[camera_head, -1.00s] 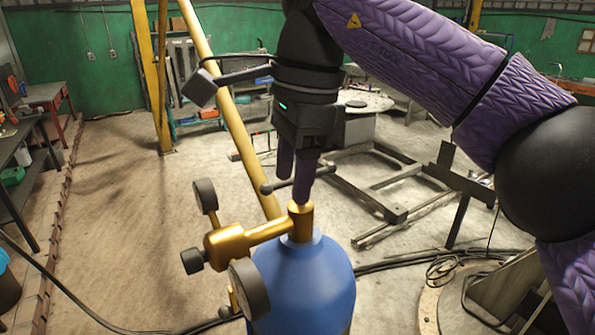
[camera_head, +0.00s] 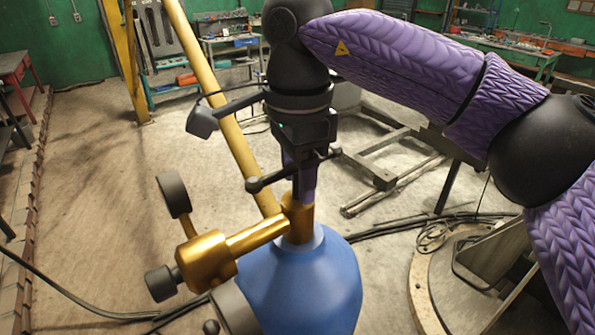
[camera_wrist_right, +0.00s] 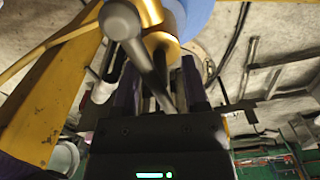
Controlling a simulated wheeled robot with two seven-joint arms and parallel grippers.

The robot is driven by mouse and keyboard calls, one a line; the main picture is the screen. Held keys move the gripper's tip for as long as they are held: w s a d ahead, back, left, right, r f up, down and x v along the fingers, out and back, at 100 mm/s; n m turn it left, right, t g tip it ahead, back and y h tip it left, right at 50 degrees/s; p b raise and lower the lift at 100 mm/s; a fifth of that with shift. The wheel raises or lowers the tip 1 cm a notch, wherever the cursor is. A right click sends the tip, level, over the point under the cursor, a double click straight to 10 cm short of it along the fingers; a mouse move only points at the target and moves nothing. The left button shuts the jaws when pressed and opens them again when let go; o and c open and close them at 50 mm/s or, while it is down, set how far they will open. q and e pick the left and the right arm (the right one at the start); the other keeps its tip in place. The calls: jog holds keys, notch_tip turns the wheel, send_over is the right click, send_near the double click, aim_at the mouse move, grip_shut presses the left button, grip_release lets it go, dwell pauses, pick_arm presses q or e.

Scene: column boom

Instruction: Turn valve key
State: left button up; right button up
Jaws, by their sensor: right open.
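The valve key is a dark grey bar with ball ends (camera_head: 256,185), lying across the top of the brass valve (camera_head: 205,260). The valve sits on a blue gas cylinder (camera_head: 305,285). My right gripper (camera_head: 302,190) points straight down over the valve, its purple fingers open around the key's bar. In the right wrist view the key (camera_wrist_right: 150,65) runs between the two fingers (camera_wrist_right: 160,80), its ball end nearest the camera. I cannot tell whether the fingers touch it. The gripper partly hides the key's middle in the head view. My left gripper is not in view.
Round gauges (camera_head: 174,195) stick out from the valve at left. A leaning yellow pole (camera_head: 225,100) stands behind the gripper. A metal frame (camera_head: 375,170) lies on the floor behind at right, and black cables (camera_head: 410,225) run past the cylinder. Open floor is at left.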

grip_shut()
dwell(0.5)
jog(key=m, duration=0.4)
jog(key=shift+m, duration=0.4)
jog(key=m, duration=0.4)
jog(key=shift+m+b, duration=0.3)
jog(key=shift+b, duration=0.05)
jog(key=m, duration=0.4)
jog(key=shift+m+b, duration=0.3)
jog(key=shift+b, duration=0.05)
jog(key=shift+r+m+b, duration=0.1)
jog(key=shift+m+b, duration=0.25)
jog(key=shift+m, duration=1.65)
grip_release()
